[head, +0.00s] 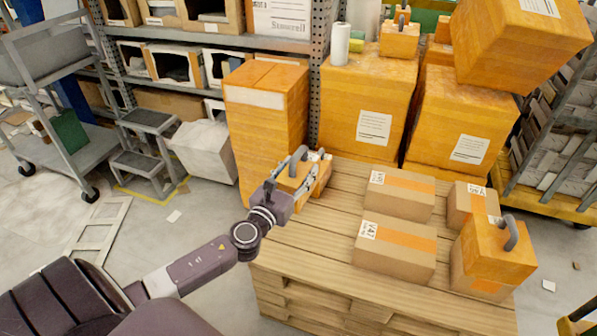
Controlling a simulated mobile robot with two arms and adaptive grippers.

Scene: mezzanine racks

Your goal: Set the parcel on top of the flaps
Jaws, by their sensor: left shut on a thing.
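My left gripper (302,176) is shut on a small orange parcel (288,184) at the left back edge of the wooden pallet stack (335,240). The fingers cover part of the parcel, and I cannot tell whether it touches the planks or hangs just above them. Behind it stands a tall orange carton (262,125) with a seam between the closed flaps (272,75) on its top. My right gripper is not in view.
Brown taped boxes (396,245) and an orange box with a grey handle (497,255) stand on the pallet's right half. Large orange cartons (366,105) stand behind. A grey step stool (145,150) and a trolley (60,90) are at left.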

